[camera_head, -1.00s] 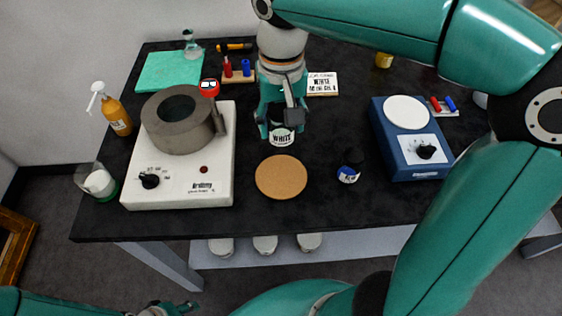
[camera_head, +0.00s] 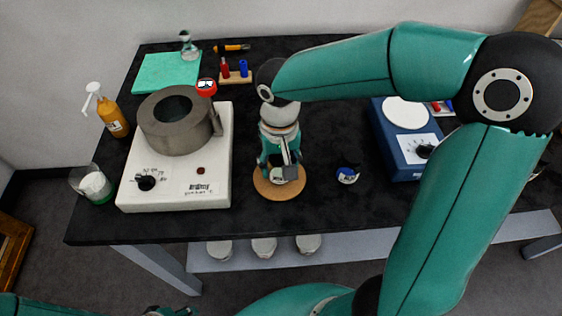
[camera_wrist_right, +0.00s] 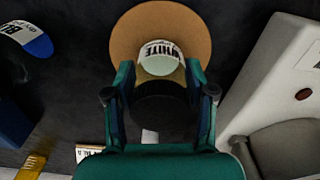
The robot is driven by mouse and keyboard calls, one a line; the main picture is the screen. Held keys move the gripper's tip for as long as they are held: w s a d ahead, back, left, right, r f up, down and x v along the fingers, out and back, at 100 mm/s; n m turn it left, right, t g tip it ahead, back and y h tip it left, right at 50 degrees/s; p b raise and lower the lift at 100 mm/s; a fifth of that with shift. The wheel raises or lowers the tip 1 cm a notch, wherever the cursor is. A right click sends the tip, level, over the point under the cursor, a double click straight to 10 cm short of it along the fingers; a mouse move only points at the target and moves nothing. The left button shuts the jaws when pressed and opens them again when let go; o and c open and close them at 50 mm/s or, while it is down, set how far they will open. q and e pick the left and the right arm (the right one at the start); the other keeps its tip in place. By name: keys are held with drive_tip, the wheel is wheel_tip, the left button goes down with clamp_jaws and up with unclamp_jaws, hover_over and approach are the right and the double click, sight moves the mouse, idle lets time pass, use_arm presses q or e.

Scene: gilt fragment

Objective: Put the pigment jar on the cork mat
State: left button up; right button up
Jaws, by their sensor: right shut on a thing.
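The pigment jar labelled WHITE (camera_head: 277,175) is between the fingers of my right gripper (camera_head: 281,172), which is shut on it. The jar is over the round cork mat (camera_head: 297,189), inside its outline. In the right wrist view the jar's pale label (camera_wrist_right: 160,58) shows against the tan mat (camera_wrist_right: 130,32), with my right gripper's fingers (camera_wrist_right: 160,92) on both sides. I cannot tell whether the jar's base touches the mat. Only a sliver of my left gripper (camera_head: 172,311) shows at the bottom edge, with its fingers unclear.
A blue-labelled jar (camera_head: 348,174) stands right of the mat. A white hotplate (camera_head: 190,188) carrying a grey ring-shaped vessel (camera_head: 176,138) is close on the left. A blue scale (camera_head: 400,150) stands at the right. The black tabletop's front edge is just below the mat.

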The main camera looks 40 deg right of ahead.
drive_tip(key=o, duration=1.3)
wheel_tip(320, 180, up, 12)
drive_tip(key=shift+r+p, duration=0.1)
drive_tip(key=shift+p, duration=0.45)
